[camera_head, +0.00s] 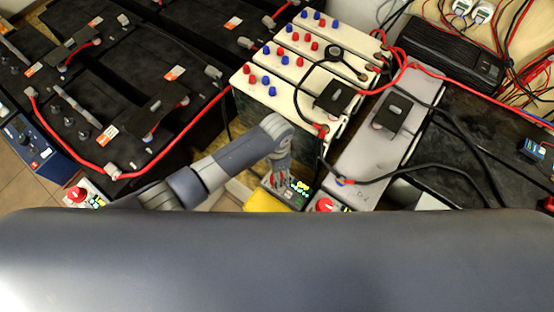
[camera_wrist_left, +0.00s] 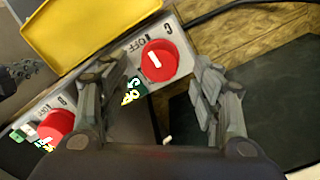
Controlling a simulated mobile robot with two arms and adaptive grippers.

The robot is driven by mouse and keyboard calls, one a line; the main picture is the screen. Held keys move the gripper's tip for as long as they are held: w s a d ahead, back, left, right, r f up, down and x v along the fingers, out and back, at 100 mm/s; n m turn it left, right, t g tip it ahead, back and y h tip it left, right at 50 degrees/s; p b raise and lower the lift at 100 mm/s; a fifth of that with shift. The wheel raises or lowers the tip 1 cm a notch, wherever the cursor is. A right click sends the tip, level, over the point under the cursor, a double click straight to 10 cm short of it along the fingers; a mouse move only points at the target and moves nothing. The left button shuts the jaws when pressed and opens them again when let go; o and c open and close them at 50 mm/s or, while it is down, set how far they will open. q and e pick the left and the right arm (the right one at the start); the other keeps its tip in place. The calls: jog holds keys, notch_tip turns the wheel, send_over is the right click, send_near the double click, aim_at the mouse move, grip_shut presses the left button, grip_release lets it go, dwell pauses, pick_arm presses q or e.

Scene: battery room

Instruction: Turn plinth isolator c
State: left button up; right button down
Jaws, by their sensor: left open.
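Plinth isolator c is a red round knob (camera_wrist_left: 161,60) with a short white mark, on a pale plate lettered "C" and "OFF" in the left wrist view. A green and yellow label sits below it. My left gripper (camera_wrist_left: 160,74) is open, with one finger on each side of the knob in the picture; I cannot tell whether either touches it. In the head view my left gripper (camera_head: 281,181) reaches down beside the cream cells. A red knob (camera_head: 324,205) shows to its right; its letter is not readable there. My right gripper is not in view.
Another red knob (camera_wrist_left: 57,125) sits at the lower left of the wrist view. A yellow panel (camera_wrist_left: 82,30) borders the plate. Black batteries (camera_head: 90,85) stand at left, cream cells (camera_head: 300,70) behind my gripper. A black cable (camera_head: 395,175) crosses at right.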

pick_arm(q)
notch_tip(320, 180, up, 8)
dwell(0.4)
dwell(0.4)
